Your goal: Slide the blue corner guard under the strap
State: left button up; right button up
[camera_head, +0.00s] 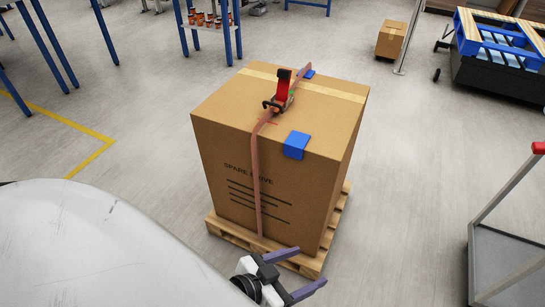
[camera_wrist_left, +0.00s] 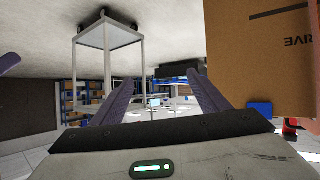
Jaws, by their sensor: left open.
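The blue corner guard (camera_head: 297,145) sits over the near top edge of a tall cardboard box (camera_head: 225,150), just right of the strap and apart from it. The reddish strap (camera_head: 256,180) runs over the box top and down its front, with a red-handled ratchet (camera_head: 282,92) on top. A second blue guard (camera_head: 309,73) shows at the far edge by the strap. My left gripper (camera_head: 312,268) is open and empty, low in front of the pallet. In the left wrist view, its purple fingers (camera_wrist_left: 161,74) are apart. A purple piece at that view's left edge looks like my right gripper (camera_wrist_left: 9,62), mostly cut off.
The box stands on a wooden pallet (camera_head: 225,231). A grey cart (camera_head: 500,260) with a red-tipped handle stands at the right. A small box (camera_head: 390,41) and blue pallets (camera_head: 495,45) are behind. Floor around the pallet is mostly clear.

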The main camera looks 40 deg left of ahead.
pick_arm(q)
jog(key=w+a+r+n+t+y, duration=0.1)
jog(key=w+a+r+t+y, duration=0.1)
jog(key=w+a+r+t, duration=0.35)
jog(key=n+y+b, duration=0.2)
jog(key=n+y, duration=0.2)
jog(key=y, duration=0.3)
send_near(293, 147)
jog(key=s, duration=0.3)
jog(key=shift+d, duration=0.15)
jog(key=b+x, duration=0.1)
jog(key=x, duration=0.8)
jog(key=shift+w+d+f, duration=0.1)
jog(key=shift+w+f, duration=0.05)
jog(key=shift+w, duration=0.55)
